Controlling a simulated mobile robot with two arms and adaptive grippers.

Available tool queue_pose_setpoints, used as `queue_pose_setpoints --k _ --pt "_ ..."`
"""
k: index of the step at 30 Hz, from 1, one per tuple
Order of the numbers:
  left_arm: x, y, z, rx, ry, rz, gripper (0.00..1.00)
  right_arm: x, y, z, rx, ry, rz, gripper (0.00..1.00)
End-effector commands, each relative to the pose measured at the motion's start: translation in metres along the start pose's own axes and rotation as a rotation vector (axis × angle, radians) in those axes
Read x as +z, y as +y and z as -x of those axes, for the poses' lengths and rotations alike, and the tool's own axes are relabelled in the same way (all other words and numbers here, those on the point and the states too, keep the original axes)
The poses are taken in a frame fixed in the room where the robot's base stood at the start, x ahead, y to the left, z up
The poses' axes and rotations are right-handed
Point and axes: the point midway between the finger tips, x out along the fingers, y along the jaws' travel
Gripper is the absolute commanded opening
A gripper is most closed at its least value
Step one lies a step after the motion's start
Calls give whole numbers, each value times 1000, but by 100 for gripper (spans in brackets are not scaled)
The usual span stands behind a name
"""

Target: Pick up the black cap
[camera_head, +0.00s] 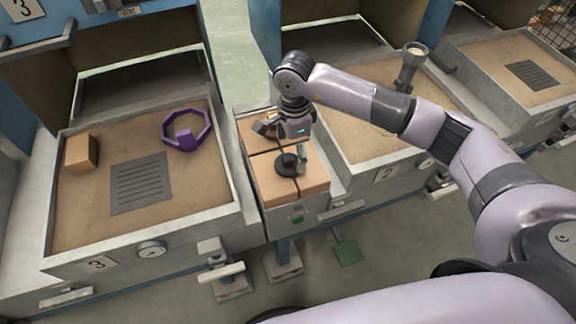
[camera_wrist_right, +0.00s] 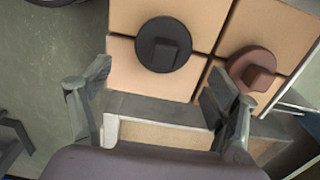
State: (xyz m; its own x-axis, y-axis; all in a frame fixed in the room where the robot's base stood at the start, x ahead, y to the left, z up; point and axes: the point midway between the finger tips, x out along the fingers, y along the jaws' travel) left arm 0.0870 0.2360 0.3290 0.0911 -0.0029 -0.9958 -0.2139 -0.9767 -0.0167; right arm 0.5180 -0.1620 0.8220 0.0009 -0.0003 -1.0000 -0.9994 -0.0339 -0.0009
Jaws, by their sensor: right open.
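The black cap (camera_head: 287,166) is a dark round disc with a raised block on top. It rests on the tan tiled top of a narrow stand (camera_head: 310,186). In the right wrist view the black cap (camera_wrist_right: 164,45) lies ahead of the fingertips, nothing between them. My right gripper (camera_head: 292,150) is open and empty, close over the cap, and partly covers it in the head view. In the right wrist view its two fingers (camera_wrist_right: 158,92) are spread wide. A brown cap (camera_wrist_right: 252,70) sits on another tile, to the right of the black one. My left gripper is not in view.
Left of the stand is a sand tray (camera_head: 228,200) with a tan block (camera_head: 81,153), a purple ring (camera_head: 187,134) and a dark grate (camera_head: 141,184). A sand tray to the right holds a grey post-like part (camera_head: 409,68). Raised tray walls border the stand.

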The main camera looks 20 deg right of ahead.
Motion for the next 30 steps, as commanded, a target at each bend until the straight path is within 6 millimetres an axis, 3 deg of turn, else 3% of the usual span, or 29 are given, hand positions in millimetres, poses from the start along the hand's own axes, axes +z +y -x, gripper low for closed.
queue_pose_setpoints --k 11,19,30 --pt "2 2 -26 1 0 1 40 5 -1 -51 3 0 -1 82" --pt "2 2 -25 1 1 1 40 5 -2 -50 1 0 0 80" --pt "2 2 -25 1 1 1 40 5 -2 -50 1 0 0 56"
